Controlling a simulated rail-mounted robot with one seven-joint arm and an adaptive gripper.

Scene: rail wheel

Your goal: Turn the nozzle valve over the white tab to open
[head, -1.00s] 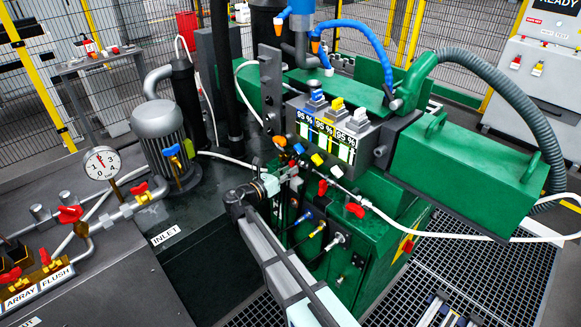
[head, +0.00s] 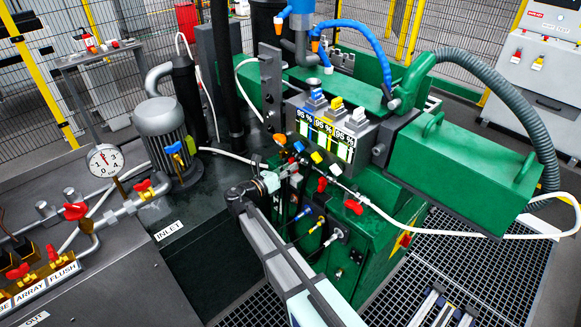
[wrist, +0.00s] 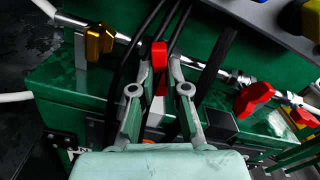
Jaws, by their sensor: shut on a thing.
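In the wrist view, a red valve handle (wrist: 159,64) stands upright between the two grey fingers of my gripper (wrist: 159,78). The fingers are closed in on it from both sides. A small whitish piece (wrist: 157,106) shows below the handle between the fingers; I cannot tell for sure that it is the white tab. A gold handle (wrist: 98,42) stands to the left on the same pipe line, and another red handle (wrist: 253,98) to the right. In the head view my gripper (head: 288,172) reaches the green machine's front; its fingertips and the held handle are hard to make out there.
Blue (head: 298,147) and yellow (head: 316,157) handles sit close above my gripper. Red handles (head: 353,207) stand to its right, near a white hose (head: 450,234). Black cables (wrist: 180,30) run behind the fingers. A motor (head: 160,125) and a gauge (head: 104,160) stand left.

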